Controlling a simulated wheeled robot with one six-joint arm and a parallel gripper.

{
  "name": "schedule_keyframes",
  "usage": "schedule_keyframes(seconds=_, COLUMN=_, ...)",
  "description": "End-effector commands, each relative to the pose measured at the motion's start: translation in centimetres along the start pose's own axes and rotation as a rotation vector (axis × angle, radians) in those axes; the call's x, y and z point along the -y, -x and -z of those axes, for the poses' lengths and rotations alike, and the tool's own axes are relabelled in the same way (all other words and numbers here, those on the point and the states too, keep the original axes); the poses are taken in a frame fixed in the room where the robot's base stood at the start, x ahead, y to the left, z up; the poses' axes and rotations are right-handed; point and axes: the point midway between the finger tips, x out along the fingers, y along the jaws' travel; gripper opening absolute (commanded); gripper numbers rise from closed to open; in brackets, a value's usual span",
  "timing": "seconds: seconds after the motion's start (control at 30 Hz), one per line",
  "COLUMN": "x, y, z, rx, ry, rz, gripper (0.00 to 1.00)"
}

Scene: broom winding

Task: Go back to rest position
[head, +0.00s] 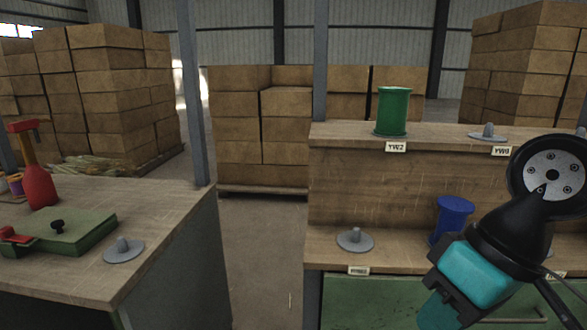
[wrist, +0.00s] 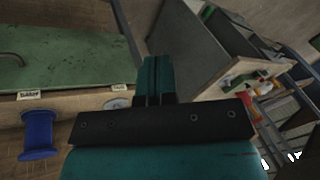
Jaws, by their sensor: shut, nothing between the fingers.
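My gripper shows at the right of the head view, a teal body on a black wrist, angled down to the left in front of the right bench; its fingertips are cut off by the lower frame edge. In the wrist view the teal fingers of my gripper (wrist: 153,72) are shut together with nothing between them. They are apart from the blue spool (head: 451,217), which stands on the bench's lower level partly behind my wrist. The blue spool also shows at the left of the wrist view (wrist: 38,134). A green spool (head: 392,111) stands upright on the upper shelf above the YW2 label.
An empty grey peg base (head: 355,240) sits on the right bench (head: 330,262), another (head: 487,133) on its upper shelf.

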Motion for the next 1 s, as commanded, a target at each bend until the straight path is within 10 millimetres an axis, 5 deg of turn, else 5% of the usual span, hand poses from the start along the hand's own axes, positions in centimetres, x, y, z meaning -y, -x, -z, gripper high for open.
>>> schedule_keyframes(seconds=0.1, x=2.7, y=-0.3, z=-3.0, rx=0.047, ry=0.141, rz=0.000, gripper=0.00)
schedule_keyframes(seconds=0.7, x=7.0, y=12.7, z=0.2, rx=0.046, ry=0.130, rz=0.000, gripper=0.00)
schedule_keyframes(seconds=1.0, x=7.2, y=13.4, z=0.4, rx=0.046, ry=0.130, rz=0.000, gripper=0.00)
